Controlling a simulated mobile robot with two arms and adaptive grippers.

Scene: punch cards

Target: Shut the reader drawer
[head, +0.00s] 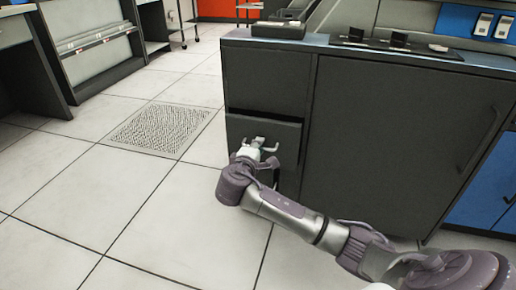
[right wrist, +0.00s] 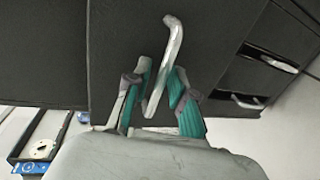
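The reader drawer has a dark grey front (head: 285,135) low at the left end of the dark cabinet. In the head view this front seems to stand a little proud, with a dark gap above it; how far it is out is hard to tell. My right gripper (head: 258,146) is in front of it. In the right wrist view, the drawer's pale bar handle (right wrist: 174,45) runs between the teal-padded fingers of my right gripper (right wrist: 163,75). The fingers are apart on both sides of the handle, and I see no clear grip. My left gripper is out of view.
The cabinet's large door panel (head: 395,130) is to the right of the drawer. A flat dark tray (head: 385,45) with small items lies on the cabinet top. The tiled floor (head: 130,200) to the left is clear, with a floor grille (head: 158,128).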

